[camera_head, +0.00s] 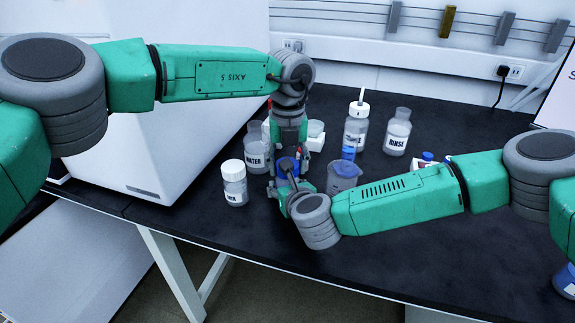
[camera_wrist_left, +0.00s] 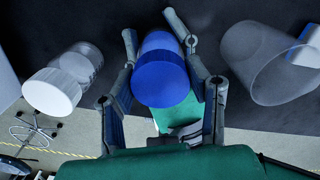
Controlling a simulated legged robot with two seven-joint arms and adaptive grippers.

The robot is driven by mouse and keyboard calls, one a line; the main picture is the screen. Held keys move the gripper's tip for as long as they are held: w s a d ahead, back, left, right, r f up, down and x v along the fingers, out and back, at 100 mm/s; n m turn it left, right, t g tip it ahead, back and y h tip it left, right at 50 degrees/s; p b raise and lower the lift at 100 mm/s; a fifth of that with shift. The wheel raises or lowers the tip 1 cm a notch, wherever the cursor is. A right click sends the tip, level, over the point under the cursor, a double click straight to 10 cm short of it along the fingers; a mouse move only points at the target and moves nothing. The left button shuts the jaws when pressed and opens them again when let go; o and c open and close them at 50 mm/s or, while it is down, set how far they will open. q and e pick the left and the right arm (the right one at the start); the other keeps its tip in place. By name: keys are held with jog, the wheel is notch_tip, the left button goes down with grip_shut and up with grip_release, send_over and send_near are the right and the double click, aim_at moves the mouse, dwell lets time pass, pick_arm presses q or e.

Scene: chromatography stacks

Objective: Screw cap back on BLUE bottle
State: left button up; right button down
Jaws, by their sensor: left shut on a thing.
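The blue cap (camera_wrist_left: 160,82) is between the fingers of my left gripper (camera_wrist_left: 156,40) in the left wrist view. The left gripper is shut on it. In the head view the blue cap (camera_head: 287,166) shows below my left wrist, with the left gripper (camera_head: 288,157) pointing down at it. My right gripper (camera_head: 284,187) reaches in from the right, just below the cap. The bottle body is mostly hidden by the grippers. I cannot tell whether the cap sits on the bottle, or whether the right gripper's fingers are closed.
A white-capped bottle (camera_head: 234,184) stands left of the grippers. A clear beaker (camera_head: 343,178) is close on the right. A WATER bottle (camera_head: 257,155), a spouted bottle (camera_head: 356,128) and a RINSE bottle (camera_head: 397,134) stand behind. A large white machine (camera_head: 190,150) fills the left.

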pick_arm(q)
jog(key=m, duration=1.4)
jog(key=shift+w, duration=0.15)
jog(key=o, duration=1.3)
jog(key=shift+r, duration=2.25)
jog(key=shift+c, duration=0.5)
